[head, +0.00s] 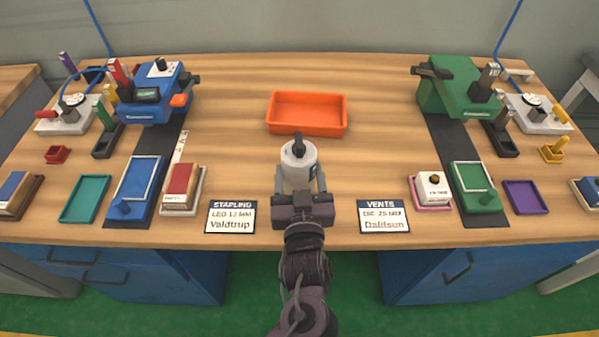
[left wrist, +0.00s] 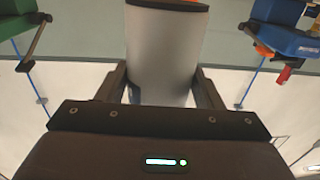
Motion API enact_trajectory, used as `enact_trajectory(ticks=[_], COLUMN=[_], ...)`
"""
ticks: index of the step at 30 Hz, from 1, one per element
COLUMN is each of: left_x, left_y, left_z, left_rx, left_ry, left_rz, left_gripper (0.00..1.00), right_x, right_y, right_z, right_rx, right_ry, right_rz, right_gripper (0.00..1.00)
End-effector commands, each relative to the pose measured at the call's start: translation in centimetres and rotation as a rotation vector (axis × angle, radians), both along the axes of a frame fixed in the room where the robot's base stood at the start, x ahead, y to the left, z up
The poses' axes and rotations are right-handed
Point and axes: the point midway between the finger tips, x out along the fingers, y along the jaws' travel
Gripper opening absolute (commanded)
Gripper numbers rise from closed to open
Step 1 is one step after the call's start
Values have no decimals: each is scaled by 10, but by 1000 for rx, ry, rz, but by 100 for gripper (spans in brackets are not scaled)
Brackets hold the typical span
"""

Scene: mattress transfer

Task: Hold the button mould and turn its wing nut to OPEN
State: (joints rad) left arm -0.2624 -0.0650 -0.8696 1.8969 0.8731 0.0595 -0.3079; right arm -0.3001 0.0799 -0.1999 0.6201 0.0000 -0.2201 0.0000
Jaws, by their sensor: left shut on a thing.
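The button mould (head: 299,166) is a pale grey-white cylinder standing upright at the middle of the table, with a dark wing nut (head: 298,146) on its top. My left gripper (head: 299,190) reaches in from the front with one finger on each side of the mould and is shut on it. In the left wrist view the mould's grey side (left wrist: 163,60) fills the space between the two fingers (left wrist: 162,92). The wing nut does not show in that view, and no OPEN mark can be read. My right gripper is not in view.
An orange tray (head: 307,131) lies behind the mould. A blue machine (head: 158,95) stands at the left, a green one (head: 456,88) at the right. Bare wood surrounds the mould.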

Motion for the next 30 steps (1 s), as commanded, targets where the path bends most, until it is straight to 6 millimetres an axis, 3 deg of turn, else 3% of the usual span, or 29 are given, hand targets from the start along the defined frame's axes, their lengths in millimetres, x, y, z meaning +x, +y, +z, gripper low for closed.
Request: enact_trajectory(ticks=[30], left_x=[0], left_y=[0], left_z=[-27], left_rx=[-2], left_ry=[-5], left_rz=[0], left_gripper=[16], right_x=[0], right_y=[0], right_z=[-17], right_rx=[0], right_ry=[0], right_rz=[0], right_gripper=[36])
